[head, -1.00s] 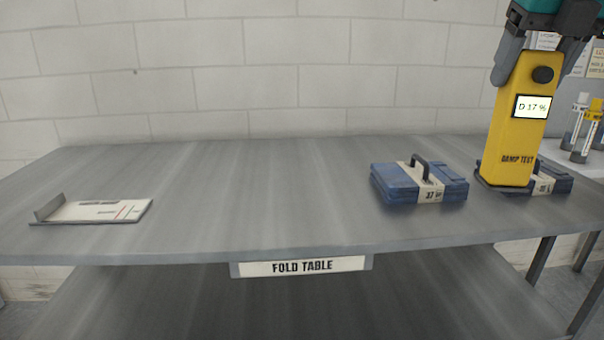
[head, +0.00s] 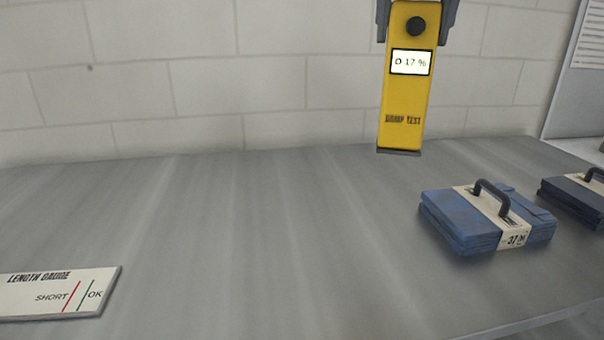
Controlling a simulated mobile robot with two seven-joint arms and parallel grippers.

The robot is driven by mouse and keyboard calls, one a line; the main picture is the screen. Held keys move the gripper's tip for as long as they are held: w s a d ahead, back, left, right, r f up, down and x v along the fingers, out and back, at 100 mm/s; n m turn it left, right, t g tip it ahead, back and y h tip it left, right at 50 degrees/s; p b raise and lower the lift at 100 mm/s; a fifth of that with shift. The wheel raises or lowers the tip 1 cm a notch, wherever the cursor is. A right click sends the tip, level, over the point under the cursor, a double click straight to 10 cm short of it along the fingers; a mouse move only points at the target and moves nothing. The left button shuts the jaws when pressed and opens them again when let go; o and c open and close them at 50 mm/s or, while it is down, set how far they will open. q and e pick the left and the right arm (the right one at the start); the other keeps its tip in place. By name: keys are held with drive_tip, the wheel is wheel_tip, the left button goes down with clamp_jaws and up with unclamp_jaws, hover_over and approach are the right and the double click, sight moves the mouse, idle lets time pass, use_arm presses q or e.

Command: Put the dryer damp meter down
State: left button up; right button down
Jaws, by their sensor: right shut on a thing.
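The dryer damp meter (head: 404,95) is a yellow upright box with a black knob, a display reading "D 17 %" and the words "DAMP TEST". My right gripper (head: 418,8) is shut on its top, and only the finger ends show at the upper edge of the head view. The meter hangs upright over the back part of the grey fold table (head: 250,240). Its dark bottom end appears above the tabletop, though the exact gap is hard to tell. My left gripper is not in view.
A strapped blue folded bundle (head: 470,220) with a dark handle sits on the table at right. A second bundle (head: 580,198) is partly cut off at the right edge. A white length gauge (head: 50,292) lies at front left. The table's middle is clear.

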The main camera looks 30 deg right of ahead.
drive_tip(key=shift+w+f, duration=0.15)
drive_tip(key=shift+w, duration=0.1)
drive_tip(key=b, duration=0.2)
hover_over(397, 139)
drive_tip(key=w+d, duration=0.2)
drive_tip(key=f, duration=0.7)
drive_tip(key=shift+s+f, duration=0.2)
drive_tip(key=shift+f, duration=0.2)
wheel_tip(397, 139, down, 7)
drive_tip(key=shift+b, duration=0.8)
drive_tip(key=shift+w+f, duration=0.1)
drive_tip(key=shift+f, duration=0.35)
wheel_tip(397, 139, down, 4)
drive_tip(key=shift+r+b, duration=0.1)
drive_tip(key=shift+b, duration=0.3)
drive_tip(key=shift+f, duration=0.2)
drive_tip(key=shift+c, duration=0.7)
unclamp_jaws()
